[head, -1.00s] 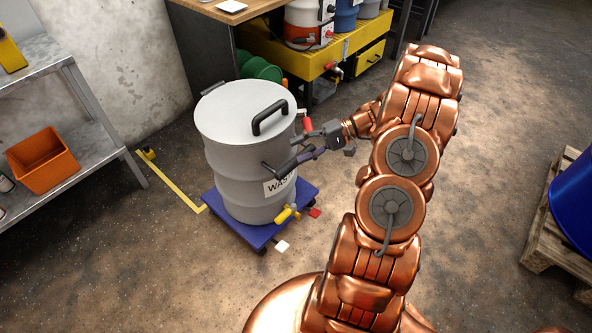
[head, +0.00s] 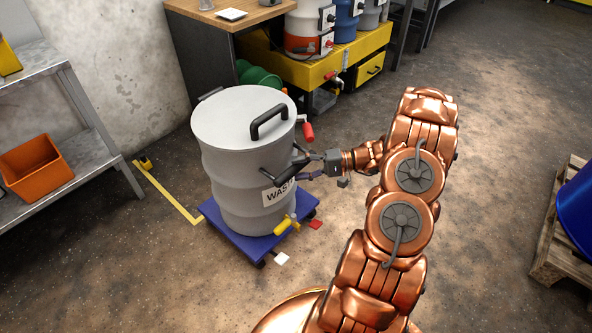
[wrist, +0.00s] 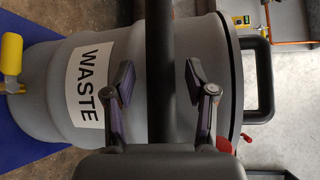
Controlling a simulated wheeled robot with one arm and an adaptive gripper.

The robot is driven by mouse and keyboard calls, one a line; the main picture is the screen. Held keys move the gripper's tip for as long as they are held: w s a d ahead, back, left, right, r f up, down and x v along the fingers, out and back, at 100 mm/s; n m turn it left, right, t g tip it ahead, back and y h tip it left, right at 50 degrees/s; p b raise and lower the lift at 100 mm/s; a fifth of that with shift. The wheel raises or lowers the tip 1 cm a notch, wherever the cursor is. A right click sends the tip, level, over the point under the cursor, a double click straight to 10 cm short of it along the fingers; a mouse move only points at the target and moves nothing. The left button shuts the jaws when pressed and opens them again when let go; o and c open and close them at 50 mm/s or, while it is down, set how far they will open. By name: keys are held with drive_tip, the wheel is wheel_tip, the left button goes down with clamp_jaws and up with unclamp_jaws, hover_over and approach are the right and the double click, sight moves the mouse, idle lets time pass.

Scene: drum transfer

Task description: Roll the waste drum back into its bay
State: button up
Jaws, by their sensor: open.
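The grey waste drum (head: 240,180) stands upright on a blue wheeled dolly (head: 250,243), its WASTE label facing my arm. A dark side handle (head: 283,164) sticks out from it towards my gripper (head: 310,167). In the wrist view the dark handle bar (wrist: 160,40) runs between the two spread fingers of my gripper (wrist: 160,82), with gaps on both sides. The gripper is open and not closed on the bar. The label (wrist: 90,83) shows left of the fingers. Yellow floor tape (head: 170,194) forms a corner left of the dolly.
A metal shelf (head: 85,160) with an orange bin (head: 33,167) stands at the left. A wood-topped bench (head: 225,22) and a yellow containment stand (head: 345,58) are behind the drum. A blue drum on a pallet (head: 552,245) is at the right. Floor right of my arm is clear.

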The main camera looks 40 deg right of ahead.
drive_tip(key=shift+x, duration=0.75)
drive_tip(key=shift+c, duration=0.4)
clamp_jaws()
